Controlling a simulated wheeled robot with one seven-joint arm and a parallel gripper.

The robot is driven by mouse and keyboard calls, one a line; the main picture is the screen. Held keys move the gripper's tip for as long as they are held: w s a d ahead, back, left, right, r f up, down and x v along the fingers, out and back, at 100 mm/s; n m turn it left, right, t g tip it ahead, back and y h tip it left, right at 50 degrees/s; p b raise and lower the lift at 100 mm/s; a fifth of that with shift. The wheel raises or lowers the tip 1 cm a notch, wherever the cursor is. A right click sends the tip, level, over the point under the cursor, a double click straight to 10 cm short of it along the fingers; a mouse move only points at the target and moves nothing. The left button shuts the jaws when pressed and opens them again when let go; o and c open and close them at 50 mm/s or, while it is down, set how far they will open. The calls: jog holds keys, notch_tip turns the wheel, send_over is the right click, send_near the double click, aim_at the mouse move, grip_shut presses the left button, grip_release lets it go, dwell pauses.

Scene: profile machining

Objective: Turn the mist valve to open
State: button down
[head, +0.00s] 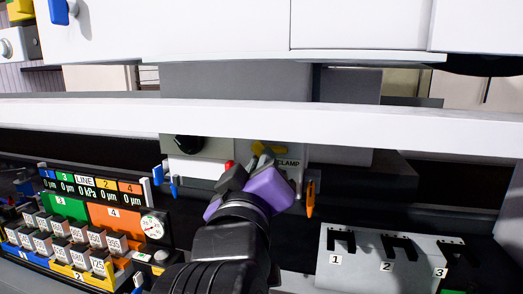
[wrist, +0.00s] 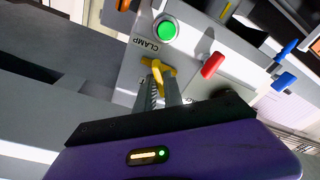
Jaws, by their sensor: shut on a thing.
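No label reading "mist" is legible in either view, so I cannot tell which control is the mist valve. My gripper (head: 262,161) is at the panel marked CLAMP (head: 289,163), under the white beam. In the wrist view its fingers (wrist: 160,88) are shut on a yellow T-shaped handle (wrist: 157,72), next to the CLAMP label. The handle's yellow top (head: 271,148) shows just above my gripper in the head view. The fingers hide part of its stem.
A green button (wrist: 166,29) and a red lever (wrist: 213,65) flank the handle. Blue levers (wrist: 285,80) are further right. A black knob (head: 188,144) is left of my gripper, and an orange lever (head: 310,194) right. A numbered grey rack (head: 360,270) stands lower right.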

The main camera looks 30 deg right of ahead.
jog(key=shift+n+p, duration=1)
jog(key=shift+p, duration=0.05)
jog(key=n+y, duration=0.1)
jog(key=n, duration=0.3)
jog(key=shift+n, duration=0.4)
jog(key=n, duration=0.4)
jog(key=shift+r+y, duration=0.15)
jog(key=shift+y, duration=0.25)
jog(key=c, duration=1.3)
grip_release()
jog(key=shift+s+a, duration=0.1)
jog(key=shift+s, duration=0.05)
